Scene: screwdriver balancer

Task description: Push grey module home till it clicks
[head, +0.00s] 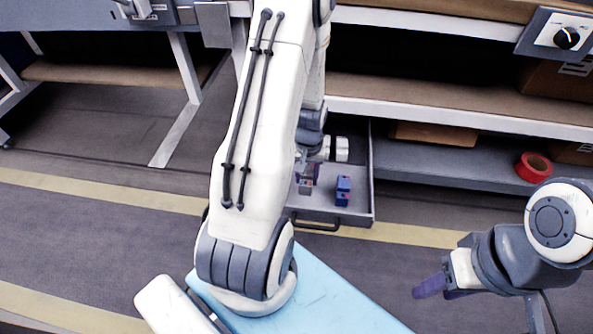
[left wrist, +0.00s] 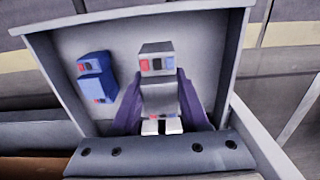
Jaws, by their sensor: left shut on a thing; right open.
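The grey module (left wrist: 158,98) stands in the open drawer (head: 372,196). Its face has red, dark and blue patches in the left wrist view. My left gripper (left wrist: 159,86) has its purple fingers on both sides of the module and is shut on it. In the head view the grey module (head: 305,188) is partly hidden by my left arm and gripper (head: 308,170). I cannot tell whether a slot lies under or beside it. My right gripper (head: 445,288) is open and empty at the lower right, away from the drawer.
A blue module (head: 343,190) stands in the drawer to the right of the grey one, with a gap between them. It also shows in the left wrist view (left wrist: 96,77). A red tape roll (head: 534,167) sits on the lower shelf (head: 455,165). A control knob (head: 567,38) is at the upper right.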

